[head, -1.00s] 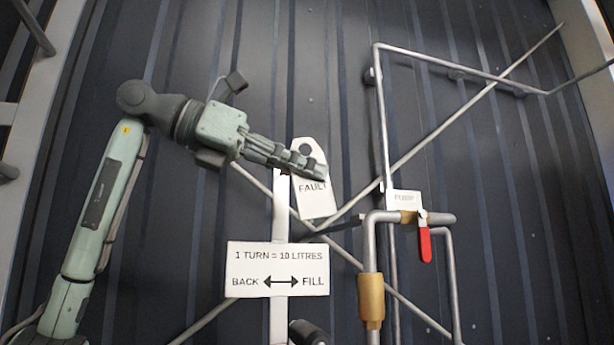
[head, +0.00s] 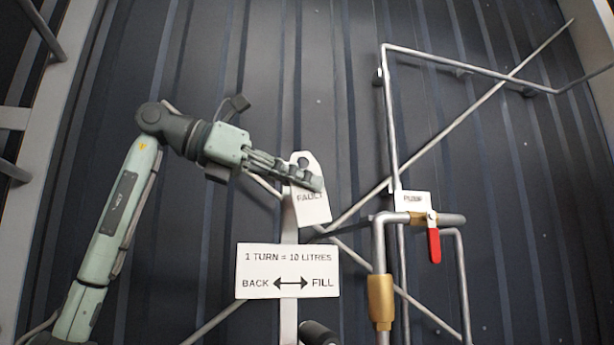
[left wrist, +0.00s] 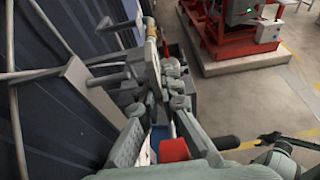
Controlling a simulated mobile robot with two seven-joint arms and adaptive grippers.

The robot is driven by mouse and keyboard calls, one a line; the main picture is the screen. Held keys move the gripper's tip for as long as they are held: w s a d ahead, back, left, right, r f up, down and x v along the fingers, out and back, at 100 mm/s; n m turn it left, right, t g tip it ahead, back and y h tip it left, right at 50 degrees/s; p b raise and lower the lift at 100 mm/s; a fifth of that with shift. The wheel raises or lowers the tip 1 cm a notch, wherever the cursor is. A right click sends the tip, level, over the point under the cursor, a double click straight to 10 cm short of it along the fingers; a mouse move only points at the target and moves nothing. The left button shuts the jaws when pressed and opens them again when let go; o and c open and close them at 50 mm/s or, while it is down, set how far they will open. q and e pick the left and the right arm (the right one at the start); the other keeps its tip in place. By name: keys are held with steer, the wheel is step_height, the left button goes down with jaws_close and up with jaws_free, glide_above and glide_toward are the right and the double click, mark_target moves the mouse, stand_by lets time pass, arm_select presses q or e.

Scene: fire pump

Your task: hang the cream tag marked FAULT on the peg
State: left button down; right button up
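The cream tag (head: 312,211) marked FAULT hangs nearly upright in the head view, with a dark hole near its rounded top. My left gripper (head: 305,181) reaches in from the left, its fingers shut across the tag between the hole and the lettering. They hide part of the tag's middle. The left wrist view shows the same gripper (left wrist: 166,82) close up, its fingers closed about a thin edge-on piece that seems to be the tag. I cannot clearly make out the peg; the hand or tag may hide it.
A pale post (head: 289,319) carries the sign "1 TURN = 10 LITRES" (head: 287,271) below the tag. To the right stand pipes with a brass fitting (head: 381,301) and a red valve handle (head: 434,246). A dark ribbed wall lies behind. Red machinery (left wrist: 225,30) stands farther off.

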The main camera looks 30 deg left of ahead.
arm_select(q)
steer(key=shift+w+a+f, duration=0.15)
steer(key=shift+w+a, duration=0.5)
steer(key=shift+a, duration=0.1)
steer(key=shift+w+a+f, duration=0.1)
steer(key=shift+w+a, duration=0.55)
steer(key=shift+a, duration=0.05)
steer(key=c, duration=1.6)
jaws_free()
steer(key=shift+r, duration=0.1)
steer(key=shift+c, duration=0.2)
steer(key=v, duration=1.2)
steer(key=shift+s, duration=0.1)
